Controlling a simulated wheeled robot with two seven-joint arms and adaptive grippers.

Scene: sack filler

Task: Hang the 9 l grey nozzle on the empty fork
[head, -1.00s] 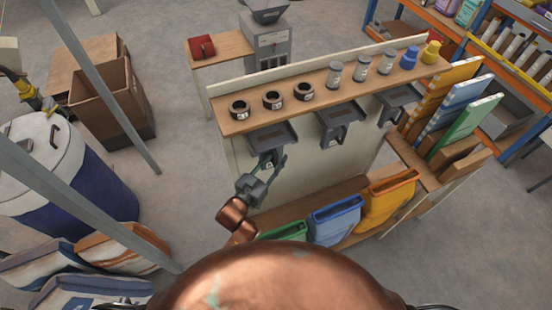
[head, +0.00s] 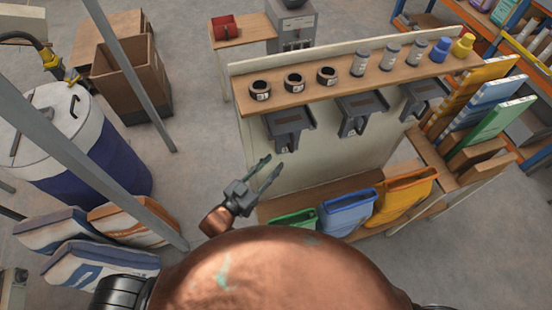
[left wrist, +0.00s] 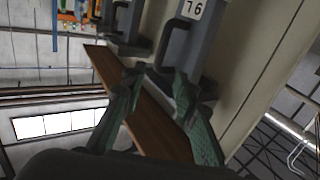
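The grey nozzle (head: 290,121) is at the left place under the shelf, with a dark part and a small pale label below it. Two similar grey nozzles hang at the middle (head: 360,106) and right (head: 424,92). My left gripper (head: 274,160) is open and empty, below and left of the left nozzle, apart from it. The fork behind the nozzle is hidden. My right gripper is not in view.
The wooden shelf (head: 400,77) above carries black rings, grey cylinders, and a blue and a yellow bottle. Green (head: 293,220), blue (head: 347,212) and yellow (head: 405,196) sacks stand below the nozzles. A grey post (head: 135,80) and a blue drum (head: 115,160) are at left.

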